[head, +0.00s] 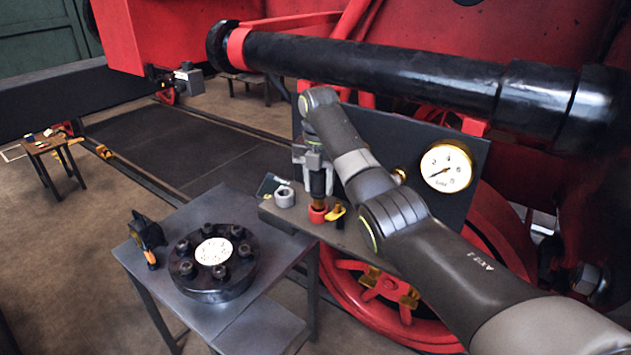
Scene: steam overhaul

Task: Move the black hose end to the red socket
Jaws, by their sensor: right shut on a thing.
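My right gripper (314,168) reaches in from the right and points down over the grey shelf (355,235). It is shut on the black hose end (318,184), an upright dark cylinder with a brownish band at its lower part. The red socket (318,214) is a short red ring on the shelf directly below the hose end. The lower end of the hose end meets the socket's top in the picture; I cannot tell whether it is inside or just above. My fingers and wrist hide the hose end's top. My left gripper is out of view.
A grey socket (284,197) stands left of the red one, and a yellow lever (336,212) close on its right. A gauge (446,167) is on the panel behind. A bolted black flange (240,281) and a black-orange tool (147,236) are on the metal table (180,218).

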